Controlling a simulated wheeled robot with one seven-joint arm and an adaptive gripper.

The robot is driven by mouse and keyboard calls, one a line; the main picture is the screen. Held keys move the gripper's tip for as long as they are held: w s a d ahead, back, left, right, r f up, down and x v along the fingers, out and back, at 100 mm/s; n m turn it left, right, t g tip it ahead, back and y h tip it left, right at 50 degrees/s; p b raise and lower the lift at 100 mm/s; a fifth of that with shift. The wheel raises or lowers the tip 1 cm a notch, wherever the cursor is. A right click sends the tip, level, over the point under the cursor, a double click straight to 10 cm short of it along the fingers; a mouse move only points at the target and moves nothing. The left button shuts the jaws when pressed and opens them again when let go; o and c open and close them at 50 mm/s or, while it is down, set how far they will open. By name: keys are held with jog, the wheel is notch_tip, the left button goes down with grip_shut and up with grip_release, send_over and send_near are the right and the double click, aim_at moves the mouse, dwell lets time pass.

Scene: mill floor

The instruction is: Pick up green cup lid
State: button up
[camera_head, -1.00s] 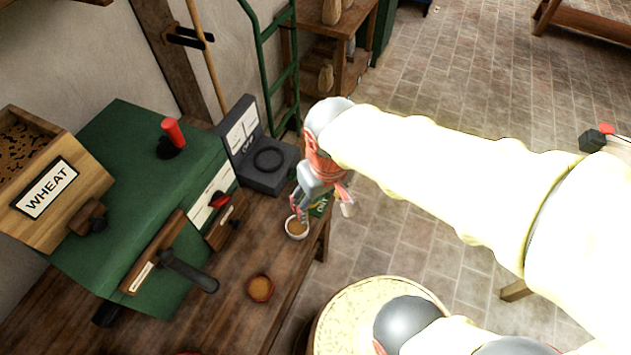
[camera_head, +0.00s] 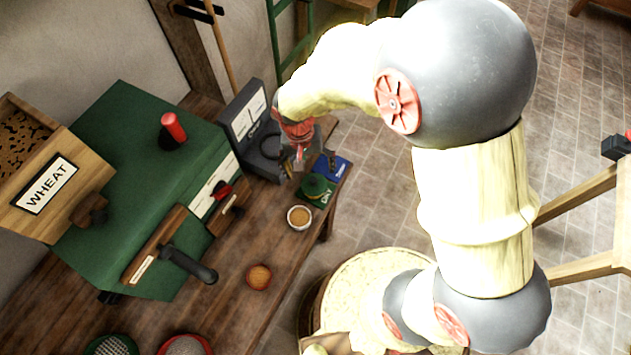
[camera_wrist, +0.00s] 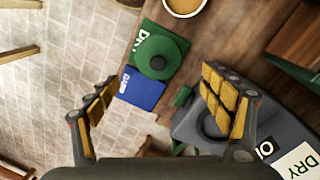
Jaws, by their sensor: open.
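The green cup lid (camera_head: 315,185) is round with a dark knob. It lies on the green card marked DRY (camera_head: 326,199), near the table's edge; in the wrist view the lid (camera_wrist: 165,50) is ahead of my fingertips, about midway between them. My gripper (camera_head: 301,158) is open and empty, above the table between the scale and the lid. In the wrist view my gripper's (camera_wrist: 160,85) two fingers stand wide apart, with the blue card (camera_wrist: 143,89) showing between them. The card lies next to the green one.
A dark scale (camera_head: 262,140) stands close beside my gripper. A small cup of brown grain (camera_head: 299,217) sits near the lid, and another small bowl (camera_head: 258,277) is nearer. The green mill (camera_head: 140,190) fills the left of the table (camera_head: 225,300). Stone floor lies beyond the edge.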

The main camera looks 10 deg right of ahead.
aim_at(313, 180)
jog(key=f, duration=0.2)
jog(key=f+b, duration=0.1)
jog(key=f, duration=0.1)
jog(key=s+f+b, duration=0.1)
jog(key=f, duration=0.1)
jog(key=shift+d, duration=0.4)
jog(key=shift+r, duration=0.1)
jog(key=shift+c, duration=1.3)
jog(key=c, duration=1.1)
jog(key=shift+c, duration=0.3)
jog(key=shift+r, duration=0.1)
